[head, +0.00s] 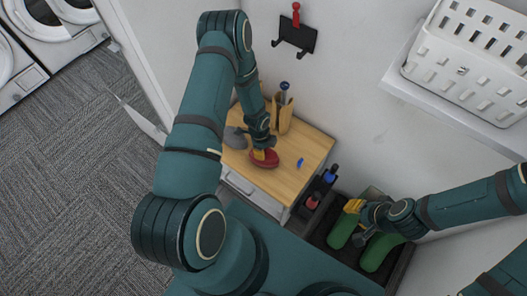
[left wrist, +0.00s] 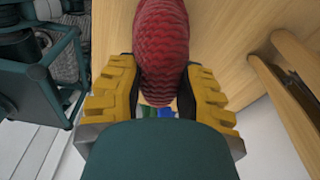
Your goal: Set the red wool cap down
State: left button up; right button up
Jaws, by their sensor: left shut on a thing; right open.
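The red wool cap (head: 266,160) is low over or on the wooden top of a small cabinet (head: 305,148). My left gripper (head: 261,153) is shut on it from above. In the left wrist view the knitted red cap (left wrist: 162,45) sits between the two yellow finger pads of my left gripper (left wrist: 160,92). I cannot tell if the cap touches the wood. My right gripper (head: 355,208) is open near a pair of green shoes, one green shoe (head: 341,232) partly beneath it.
A grey item (head: 235,138) lies left of the cap, and a small blue item (head: 300,162) right of it. A wooden holder (head: 285,118) stands behind. A dark rack with bottles (head: 314,201) is beside the cabinet. A white basket (head: 465,45) sits on a wall shelf. The cabinet top's right part is mostly clear.

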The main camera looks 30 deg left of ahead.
pick_arm(q)
jog(key=shift+f, duration=0.6)
jog(key=shift+f, duration=0.15)
jog(key=o, duration=1)
jog(key=shift+r, duration=0.2)
jog(key=r, duration=0.4)
jog(key=a+r+p, duration=0.1)
jog(key=r, duration=0.2)
jog(key=r+p, duration=0.1)
jog(key=r, duration=0.3)
jog(key=shift+a+r, duration=0.15)
jog(key=shift+r, duration=0.15)
jog(key=s+d+r+n+h, duration=0.1)
jog(key=s+d+r+n, duration=0.1)
jog(key=d+n, duration=0.4)
jog(key=s+d+r+n+t, duration=0.1)
jog(key=s+d+r+n, duration=0.1)
jog(key=s+d+n, duration=0.3)
jog(key=s+d+r+n+h, duration=0.1)
jog(key=s+d+r+n, duration=0.2)
jog(key=d+n, duration=0.4)
jog(key=shift+s+d+t+h, duration=0.3)
jog(key=shift+s+d, duration=0.05)
jog(key=shift+d, duration=0.25)
